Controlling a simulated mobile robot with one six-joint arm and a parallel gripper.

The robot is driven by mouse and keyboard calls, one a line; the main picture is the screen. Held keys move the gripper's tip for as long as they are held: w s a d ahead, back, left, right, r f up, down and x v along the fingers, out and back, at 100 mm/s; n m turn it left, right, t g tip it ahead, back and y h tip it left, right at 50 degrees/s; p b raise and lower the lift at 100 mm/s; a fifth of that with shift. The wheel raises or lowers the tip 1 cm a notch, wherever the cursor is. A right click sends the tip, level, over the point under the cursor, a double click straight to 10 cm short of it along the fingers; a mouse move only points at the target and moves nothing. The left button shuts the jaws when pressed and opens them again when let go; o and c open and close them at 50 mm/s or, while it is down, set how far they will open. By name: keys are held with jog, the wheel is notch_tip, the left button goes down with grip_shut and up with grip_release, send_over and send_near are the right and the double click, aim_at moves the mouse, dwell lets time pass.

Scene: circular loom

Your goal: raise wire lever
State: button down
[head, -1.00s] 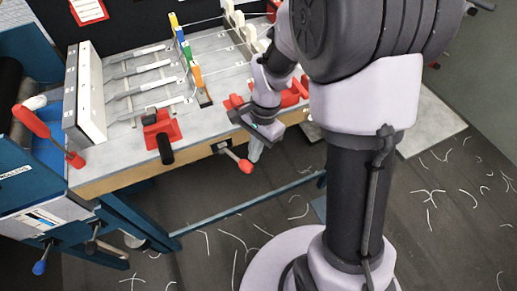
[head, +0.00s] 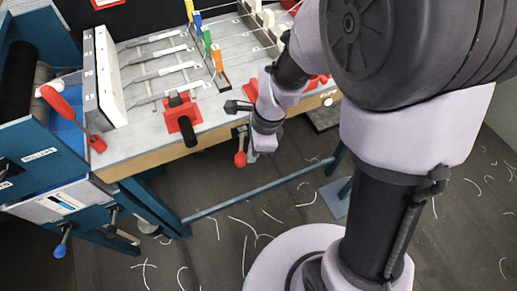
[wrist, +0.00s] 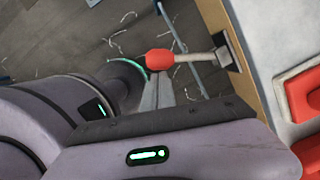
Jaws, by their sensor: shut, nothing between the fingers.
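A lever with a red knob (head: 240,158) sticks out of a slot on the front edge of the workbench. No label that I can read says whether it is the wire lever. In the wrist view the knob (wrist: 160,60) is at the end of a pale shaft that runs right to a dark slot plate. My gripper (head: 252,158) is low in front of the bench edge, right beside the knob. In the wrist view my gripper's fingers (wrist: 158,92) are shut and empty, their tips close to the knob. I cannot tell whether they touch it.
On the bench stand a red clamp with a black handle (head: 185,127) and several coloured tabs (head: 207,40). A large red-handled lever (head: 62,103) is at the left, and a blue-knobbed one (head: 60,250) is below. Wire scraps lie on the floor.

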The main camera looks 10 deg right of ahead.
jog(key=shift+a, duration=0.45)
jog(key=shift+a, duration=0.1)
dwell(0.4)
